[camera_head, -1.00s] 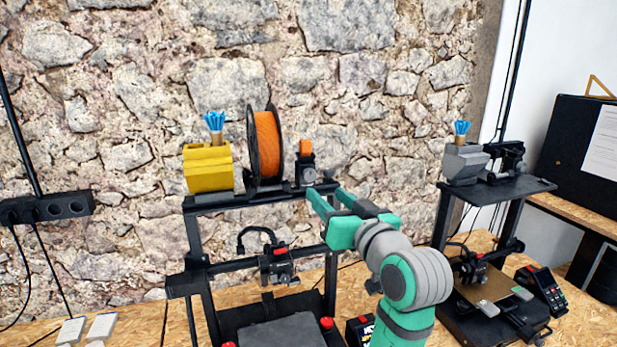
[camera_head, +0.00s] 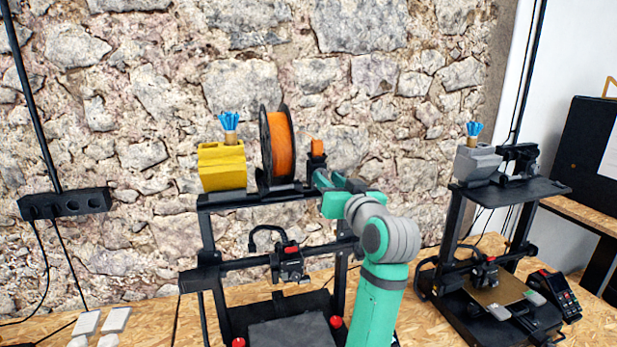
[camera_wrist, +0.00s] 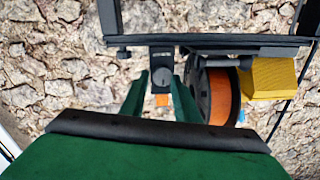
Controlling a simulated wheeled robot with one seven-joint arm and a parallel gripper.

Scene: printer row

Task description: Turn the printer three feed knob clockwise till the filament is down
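A feeder unit (camera_head: 316,160) with an orange block on top stands on the top bar of the nearer printer (camera_head: 203,247), right of the orange filament spool (camera_head: 279,143). Its round grey knob (camera_wrist: 161,69) faces me in the wrist view, which is upside down. My gripper (camera_head: 329,180) is open, with its fingertips at the feeder and covering the knob in the head view. In the wrist view, the two green fingers (camera_wrist: 160,78) stand apart either side of the knob, with visible gaps; I cannot tell their depth against it. No printer number is readable.
A yellow box (camera_head: 222,168) with a blue-topped holder stands left of the spool. A second printer (camera_head: 508,190) with a grey box stands to the right. A black power strip (camera_head: 65,204) is on the stone wall. Space above the feeder is clear.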

